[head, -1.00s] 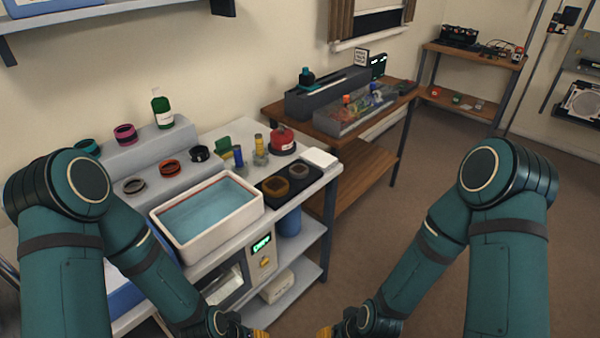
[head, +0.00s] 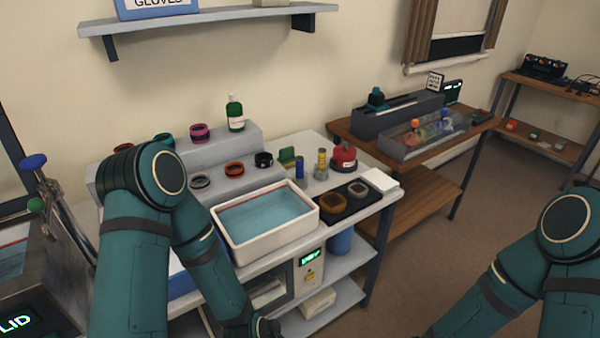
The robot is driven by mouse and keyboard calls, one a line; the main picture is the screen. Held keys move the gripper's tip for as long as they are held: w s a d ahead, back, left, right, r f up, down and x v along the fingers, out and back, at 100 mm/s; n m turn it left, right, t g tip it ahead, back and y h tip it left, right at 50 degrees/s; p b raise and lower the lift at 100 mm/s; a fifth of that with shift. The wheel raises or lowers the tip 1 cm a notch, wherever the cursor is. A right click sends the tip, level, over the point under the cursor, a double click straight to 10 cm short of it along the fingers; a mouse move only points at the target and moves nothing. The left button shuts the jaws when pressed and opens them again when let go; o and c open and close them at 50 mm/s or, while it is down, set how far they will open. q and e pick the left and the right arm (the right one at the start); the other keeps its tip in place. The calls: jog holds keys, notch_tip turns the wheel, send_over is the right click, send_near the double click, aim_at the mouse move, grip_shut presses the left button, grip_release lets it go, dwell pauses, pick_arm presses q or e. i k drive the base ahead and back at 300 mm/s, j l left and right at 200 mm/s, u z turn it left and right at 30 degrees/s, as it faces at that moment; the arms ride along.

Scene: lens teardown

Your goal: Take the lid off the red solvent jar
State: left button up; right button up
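The red solvent jar (head: 344,157) stands upright at the back right of the white bench, near its right end. I cannot make out where the lid meets the body. My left arm comes down in front of the bench and its wrist leaves the bottom edge of the picture. My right arm is at the lower right, well away from the jar. Neither gripper shows, and nothing touches the jar.
A white basin (head: 223,244) of bluish liquid fills the bench front. A black tray (head: 337,219) with two rings and a white block (head: 380,181) lie before the jar. Small bottles (head: 321,165) stand left of it. A grey step (head: 217,158) holds rings and a green bottle (head: 235,113).

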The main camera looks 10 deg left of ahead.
aim_at(344, 152)
jog(key=l+u, duration=0.1)
jog(key=u, duration=0.45)
jog(key=i+l+u, duration=0.15)
jog(key=l+u, duration=0.5)
jog(key=l, duration=0.3)
jog(key=l+u, duration=0.25)
jog(key=l, duration=2.25)
jog(key=i+z, duration=0.1)
jog(key=z, duration=0.65)
jog(key=i+j+z, duration=0.25)
jog(key=l, duration=0.1)
